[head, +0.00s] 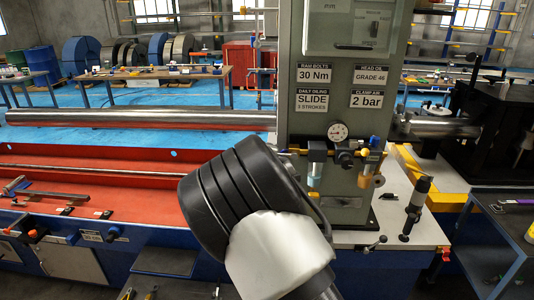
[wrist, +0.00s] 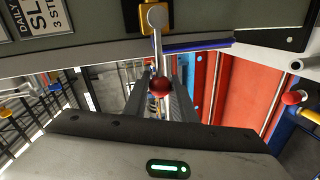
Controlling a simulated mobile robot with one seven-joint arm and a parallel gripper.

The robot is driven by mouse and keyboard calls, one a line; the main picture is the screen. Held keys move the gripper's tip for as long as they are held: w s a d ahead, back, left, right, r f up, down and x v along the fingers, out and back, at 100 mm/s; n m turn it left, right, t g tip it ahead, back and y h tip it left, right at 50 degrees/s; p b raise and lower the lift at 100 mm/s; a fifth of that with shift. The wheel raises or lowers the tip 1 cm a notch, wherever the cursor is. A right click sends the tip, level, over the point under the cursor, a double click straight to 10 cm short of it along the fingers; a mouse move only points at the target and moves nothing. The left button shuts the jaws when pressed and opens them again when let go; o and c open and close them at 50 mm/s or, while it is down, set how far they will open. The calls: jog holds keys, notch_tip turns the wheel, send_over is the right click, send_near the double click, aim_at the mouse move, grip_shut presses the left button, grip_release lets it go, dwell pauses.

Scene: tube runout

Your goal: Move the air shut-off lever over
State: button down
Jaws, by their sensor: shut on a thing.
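In the wrist view, the lever (wrist: 157,48) is a thin metal rod running from a silver ball end near the grey panel to a red ball knob (wrist: 159,85). My gripper (wrist: 159,78) has its two dark fingers on either side of the knob and is shut on the lever. In the head view, the air unit (head: 343,152) with its small bowls is on the front of the grey-green column (head: 338,110). My arm covers the area to its left, so the lever and my gripper are hidden there.
A pressure gauge (head: 338,132) sits above the air unit. A white worktop (head: 400,228) with a black-handled tool (head: 416,205) standing on it lies to the right. A red machine bed (head: 90,180) and a long steel tube (head: 140,118) lie to the left.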

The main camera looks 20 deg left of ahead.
jog(key=shift+f, duration=0.1)
jog(key=c, duration=1.5)
grip_release()
jog(key=shift+o, duration=0.2)
jog(key=v, duration=1.7)
jog(key=shift+s+d, duration=0.1)
jog(key=shift+s, duration=0.05)
